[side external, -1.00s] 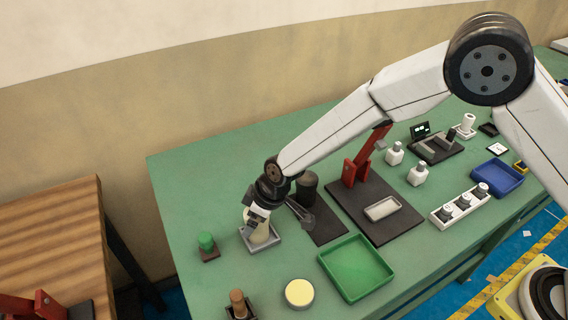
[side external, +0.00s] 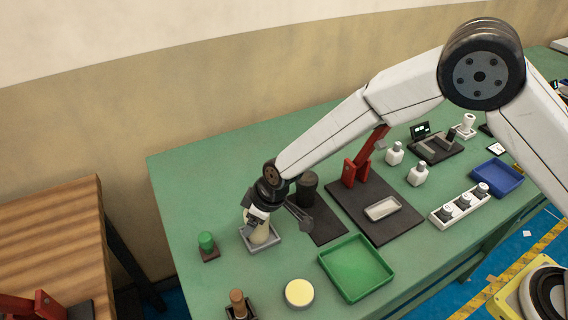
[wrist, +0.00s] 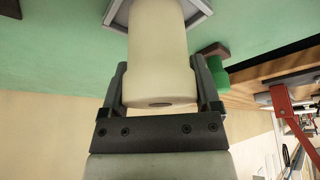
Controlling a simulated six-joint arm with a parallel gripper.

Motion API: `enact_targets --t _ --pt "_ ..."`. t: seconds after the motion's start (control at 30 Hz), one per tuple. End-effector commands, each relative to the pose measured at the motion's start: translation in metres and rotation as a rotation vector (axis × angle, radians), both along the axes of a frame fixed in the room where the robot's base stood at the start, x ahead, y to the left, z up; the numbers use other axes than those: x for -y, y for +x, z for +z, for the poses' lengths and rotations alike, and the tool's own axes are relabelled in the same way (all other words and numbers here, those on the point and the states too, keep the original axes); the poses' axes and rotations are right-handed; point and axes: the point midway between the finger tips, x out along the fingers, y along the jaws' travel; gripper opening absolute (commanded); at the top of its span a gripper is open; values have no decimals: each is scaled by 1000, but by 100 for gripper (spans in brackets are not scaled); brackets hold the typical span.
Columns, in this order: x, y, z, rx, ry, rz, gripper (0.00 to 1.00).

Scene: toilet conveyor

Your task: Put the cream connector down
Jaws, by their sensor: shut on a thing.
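The cream connector (wrist: 158,62) fills the upper middle of the wrist view, between the two fingers of my gripper (wrist: 160,92). My gripper is shut on it. In the side external view the cream connector (side external: 260,234) is upright at the grey square tray (side external: 276,238), under my gripper (side external: 259,216). The tray's rim (wrist: 194,20) also shows at the top of the wrist view, at the connector's far end. I cannot tell whether the connector's base rests on the tray floor.
A green cylinder on a brown base (side external: 206,243) stands left of the tray. A black cylinder (side external: 307,187) stands close on the right. A green tray (side external: 356,293), a yellow-topped disc (side external: 299,293) and a brown peg (side external: 238,302) are nearer the front.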

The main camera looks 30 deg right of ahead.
Motion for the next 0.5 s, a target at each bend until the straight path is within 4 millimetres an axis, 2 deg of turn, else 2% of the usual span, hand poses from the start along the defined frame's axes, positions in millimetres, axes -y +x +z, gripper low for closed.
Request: enact_targets --t 0.27,0.5 --pt "0 0 2 1 1 0 4" --pt "-1 0 15 1 2 1 4"
